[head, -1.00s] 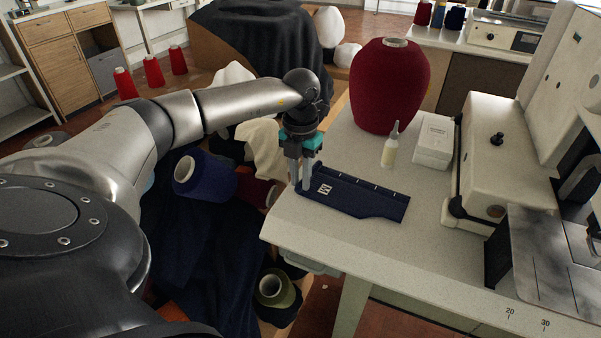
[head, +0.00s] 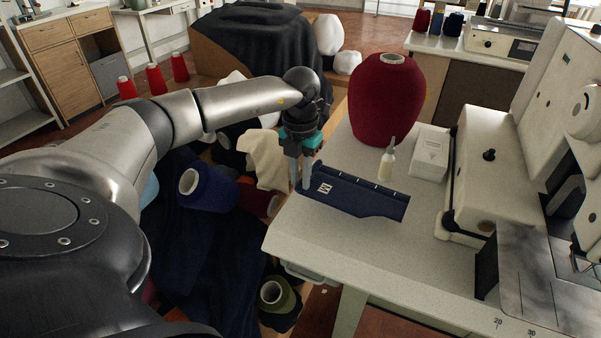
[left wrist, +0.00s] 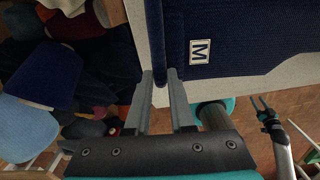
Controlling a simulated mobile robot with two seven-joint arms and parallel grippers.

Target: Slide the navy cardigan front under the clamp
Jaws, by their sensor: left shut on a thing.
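The navy cardigan front (head: 362,197) is a dark blue panel with a white "M" label and pale marks along its far edge, above the near left part of the white table. My left gripper (head: 306,185) points down and is shut on its left end, beside the label. In the left wrist view the fingers (left wrist: 161,88) pinch the edge of the cardigan front (left wrist: 235,35). The buttonhole machine (head: 503,160) stands to the right, with a metal plate (head: 525,270) in front. The clamp area is partly cut off at the right edge.
A maroon yarn cone (head: 386,105), a small bottle (head: 387,165) and a white box (head: 430,153) stand behind the cardigan front. The tabletop (head: 400,255) between it and the metal plate is clear. Yarn cones and cloth lie below the table's left edge.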

